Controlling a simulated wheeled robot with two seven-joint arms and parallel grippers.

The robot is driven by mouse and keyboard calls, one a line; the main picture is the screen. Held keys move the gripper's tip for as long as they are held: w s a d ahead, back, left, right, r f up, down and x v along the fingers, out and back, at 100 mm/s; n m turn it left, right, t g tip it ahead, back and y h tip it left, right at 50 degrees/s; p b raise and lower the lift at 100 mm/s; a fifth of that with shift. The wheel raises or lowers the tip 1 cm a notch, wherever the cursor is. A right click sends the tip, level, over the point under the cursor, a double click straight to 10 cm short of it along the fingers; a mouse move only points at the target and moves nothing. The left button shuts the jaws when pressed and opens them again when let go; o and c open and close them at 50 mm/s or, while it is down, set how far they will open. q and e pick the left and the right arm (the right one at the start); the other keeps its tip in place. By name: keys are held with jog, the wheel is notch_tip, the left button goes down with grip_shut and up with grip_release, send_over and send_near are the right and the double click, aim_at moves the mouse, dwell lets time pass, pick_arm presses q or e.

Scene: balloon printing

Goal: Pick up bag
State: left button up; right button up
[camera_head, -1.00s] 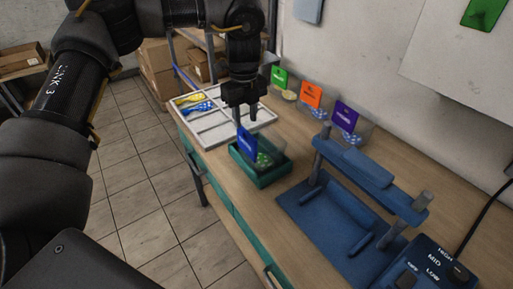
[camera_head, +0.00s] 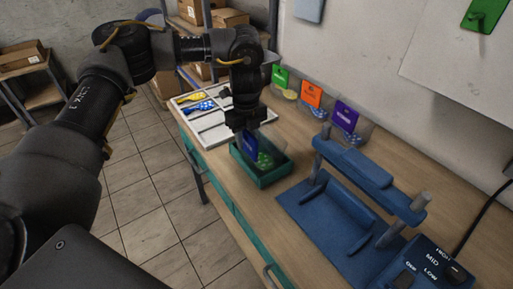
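The bag (camera_head: 266,159) stands in a green tray (camera_head: 262,181) on the wooden table. It is clear, with a blue header card (camera_head: 250,146) and something green with white dots inside. My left gripper (camera_head: 247,129) points down right above the bag, at the top of its blue card. The fingertips are dark and overlap the card's top edge. I cannot tell whether they are apart or closed on it. My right gripper is out of view.
A white sectioned tray (camera_head: 208,124) with yellow and blue balloons lies behind the green tray. Bags with green, orange and purple cards (camera_head: 346,117) stand along the wall. A blue sealing press (camera_head: 350,215) and control box (camera_head: 432,266) are at right.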

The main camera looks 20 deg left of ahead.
pick_arm(q)
grip_shut()
jog(key=shift+r, duration=0.1)
